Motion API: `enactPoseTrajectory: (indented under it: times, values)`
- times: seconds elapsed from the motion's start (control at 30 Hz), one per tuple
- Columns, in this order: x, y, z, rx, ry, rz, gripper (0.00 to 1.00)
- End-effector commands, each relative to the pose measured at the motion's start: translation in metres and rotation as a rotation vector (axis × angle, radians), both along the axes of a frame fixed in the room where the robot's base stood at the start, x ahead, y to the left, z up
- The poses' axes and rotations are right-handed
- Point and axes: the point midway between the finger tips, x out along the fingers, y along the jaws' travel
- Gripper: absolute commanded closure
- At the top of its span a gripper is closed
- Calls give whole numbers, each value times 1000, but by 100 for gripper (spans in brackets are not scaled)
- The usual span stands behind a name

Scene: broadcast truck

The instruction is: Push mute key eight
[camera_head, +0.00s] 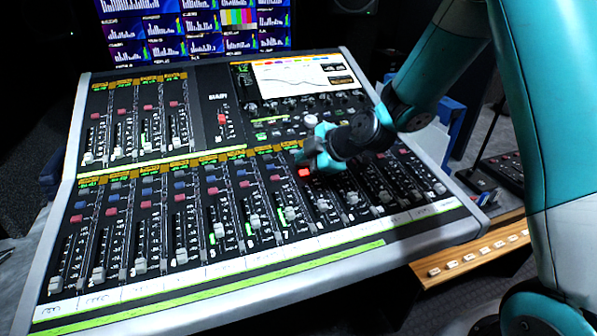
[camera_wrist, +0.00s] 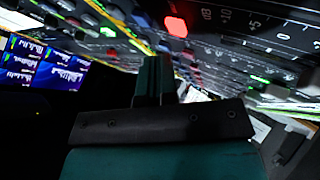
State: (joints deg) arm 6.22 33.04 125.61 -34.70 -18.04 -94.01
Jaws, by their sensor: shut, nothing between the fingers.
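The mixing console (camera_head: 250,270) fills the middle of the head view, with a row of red mute keys across its lower channel strips. Counting from the left, the eighth key (camera_head: 304,172) is lit bright red. A lit red key also shows in the wrist view (camera_wrist: 176,26), just beyond the fingers. My gripper (camera_head: 312,158) is shut and empty, its teal fingertips right by the lit key on its upper side. It also shows in the wrist view (camera_wrist: 156,75). I cannot tell whether the fingertips touch the key. My gripper and wrist hide keys to the right.
Faders (camera_head: 255,221) stand up along the strips below the keys. A console screen (camera_head: 300,78) sits above my gripper. A monitor wall (camera_head: 195,28) is behind. A wooden ledge with small buttons (camera_head: 468,258) is at the lower right.

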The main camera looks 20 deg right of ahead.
Motion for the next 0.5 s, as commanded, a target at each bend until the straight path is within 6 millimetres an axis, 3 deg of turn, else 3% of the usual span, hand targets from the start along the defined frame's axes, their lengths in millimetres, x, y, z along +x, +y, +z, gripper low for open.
enactPoseTrajectory:
  times: [0.5]
  values:
    - [-6,0,48,0,-1,0,100]
